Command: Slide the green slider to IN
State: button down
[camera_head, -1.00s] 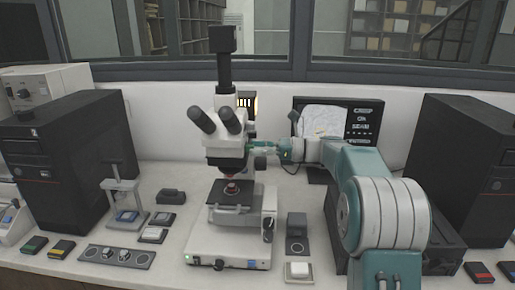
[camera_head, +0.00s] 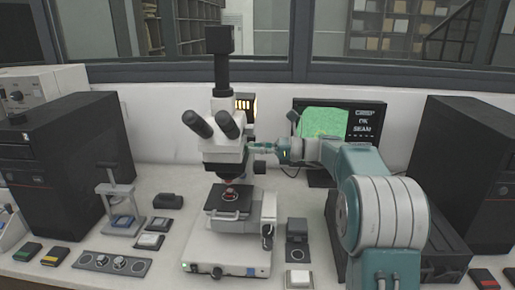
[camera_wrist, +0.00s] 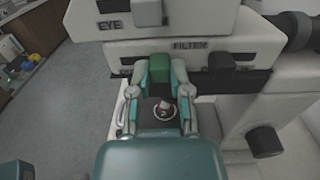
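The green slider (camera_wrist: 158,68) is a small green block on the white microscope (camera_head: 226,142), below the FILTER label in the wrist view. My gripper (camera_wrist: 159,75) has one finger on each side of it, and the fingers look closed against its sides. White marks beside the slider are partly covered by my fingers, so I cannot read them. In the camera_head view my gripper (camera_head: 266,148) reaches the right side of the microscope head from the right. The slider itself is too small to make out clearly there.
A dark knob (camera_wrist: 222,64) sits just right of the slider. The monitor (camera_head: 368,125) behind my arm shows a green picture. Black computer cases stand at both sides.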

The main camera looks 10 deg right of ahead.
jog(key=c, duration=0.7)
grip_release()
jog(key=shift+w+a+r, duration=0.1)
jog(key=shift+w+r, duration=0.05)
jog(key=shift+w, duration=0.05)
jog(key=shift+o, duration=0.7)
jog(key=shift+w+a, duration=0.1)
jog(key=shift+w, duration=0.1)
jog(key=v, duration=1.2)
